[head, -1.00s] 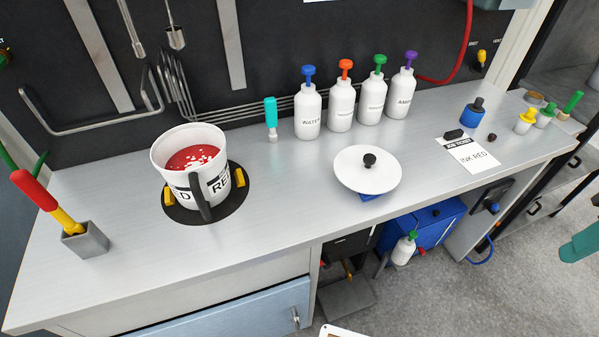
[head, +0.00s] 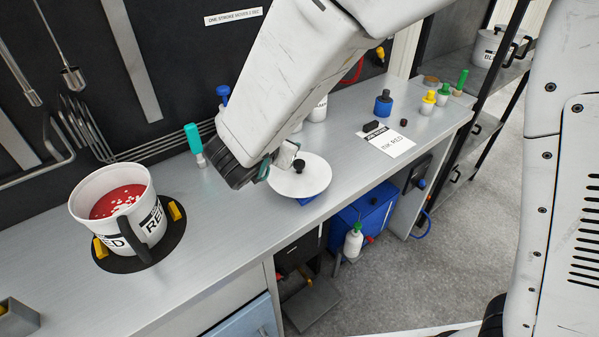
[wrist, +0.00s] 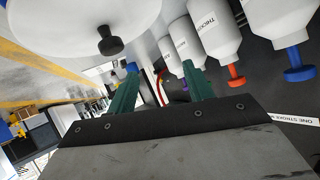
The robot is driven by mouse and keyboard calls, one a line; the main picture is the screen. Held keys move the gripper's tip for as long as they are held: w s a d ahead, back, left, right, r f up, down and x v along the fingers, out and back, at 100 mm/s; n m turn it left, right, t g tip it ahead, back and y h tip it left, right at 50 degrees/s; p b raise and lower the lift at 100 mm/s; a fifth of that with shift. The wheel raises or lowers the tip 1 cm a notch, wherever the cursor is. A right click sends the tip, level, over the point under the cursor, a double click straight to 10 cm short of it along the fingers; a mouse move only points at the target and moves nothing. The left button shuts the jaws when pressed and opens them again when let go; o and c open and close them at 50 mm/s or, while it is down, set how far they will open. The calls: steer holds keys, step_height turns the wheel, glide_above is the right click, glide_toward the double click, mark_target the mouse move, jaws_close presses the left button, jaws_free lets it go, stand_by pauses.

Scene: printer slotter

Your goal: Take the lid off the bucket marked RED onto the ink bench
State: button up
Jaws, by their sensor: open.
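The bucket marked RED (head: 146,232) stands upright on a round dark base on the bench at left in the head view. Its top is open and red ink with pale flecks shows inside. The white round lid (head: 313,178) with a black knob (head: 299,165) lies flat near the front edge of the ink bench (head: 225,225), over something blue. The lid also shows in the wrist view (wrist: 60,22). My gripper (head: 277,166) is beside the lid in the head view. In the wrist view my gripper (wrist: 160,67) has its green fingers apart with nothing between them.
White pump bottles (wrist: 210,45) stand behind the lid, partly hidden by my arm in the head view. A job ticket (head: 386,144) and small coloured bottles are at right. Bench between bucket and lid is clear.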

mark_target(299, 162)
steer(key=s+f+h, duration=0.2)
steer(key=s, duration=0.1)
steer(key=s+f+h, duration=0.1)
steer(key=h, duration=0.1)
steer(key=shift+s+d+f+m+g, duration=0.25)
steer(key=shift+s+m+g, duration=0.05)
steer(key=shift+m+g, duration=0.1)
steer(key=shift+d+f, duration=0.15)
steer(key=shift+d, duration=0.05)
steer(key=x, duration=0.7)
steer(key=shift+w, duration=0.2)
jaws_close()
